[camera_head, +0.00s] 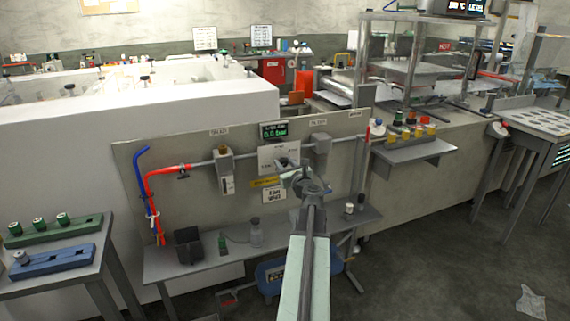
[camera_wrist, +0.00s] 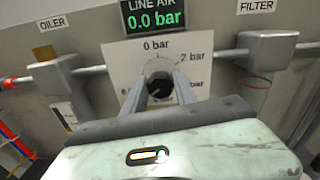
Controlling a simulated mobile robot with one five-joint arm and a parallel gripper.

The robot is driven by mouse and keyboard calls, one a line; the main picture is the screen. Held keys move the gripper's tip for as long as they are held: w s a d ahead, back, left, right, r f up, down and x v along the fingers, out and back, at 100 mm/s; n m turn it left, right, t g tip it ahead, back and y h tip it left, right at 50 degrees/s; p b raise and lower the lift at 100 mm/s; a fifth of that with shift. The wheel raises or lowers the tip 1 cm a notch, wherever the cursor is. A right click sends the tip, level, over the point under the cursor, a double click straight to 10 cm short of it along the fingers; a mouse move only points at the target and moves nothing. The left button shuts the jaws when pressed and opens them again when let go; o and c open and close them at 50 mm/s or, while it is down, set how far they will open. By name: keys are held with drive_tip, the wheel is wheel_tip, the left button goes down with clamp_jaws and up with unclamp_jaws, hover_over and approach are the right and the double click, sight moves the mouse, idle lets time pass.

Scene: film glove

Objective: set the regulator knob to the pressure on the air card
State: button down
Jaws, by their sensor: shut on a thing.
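The regulator knob (camera_wrist: 158,88) is a dark round knob on a white dial plate (camera_wrist: 118,58) on the wall panel; the plate reads 0 bar at the top and 2 bar to its right. My gripper (camera_wrist: 160,97) is shut on the knob, one finger on each side. In the head view my gripper (camera_head: 300,182) reaches the panel and partly hides the knob. A green display (camera_wrist: 155,17) above reads LINE AIR 0.0 bar. A white card (camera_head: 273,195) with dark print, too small to read, hangs below the plate under a yellow label.
The oiler (camera_wrist: 55,77) stands left of the dial and the filter (camera_wrist: 268,50) right, both on a grey pipe. Below the panel a shelf (camera_head: 200,264) holds a dark bin (camera_head: 188,246) and small bottles. A red hose (camera_head: 150,190) runs down at left.

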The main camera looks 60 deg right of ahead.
drive_tip(key=shift+s, duration=0.1)
drive_tip(key=n, duration=0.6)
drive_tip(key=shift+f, duration=0.1)
drive_tip(key=n, duration=1.2)
drive_tip(key=shift+a+f, duration=0.1)
drive_tip(key=n, duration=0.5)
drive_tip(key=shift+n, duration=0.3)
drive_tip(key=c, duration=1)
unclamp_jaws()
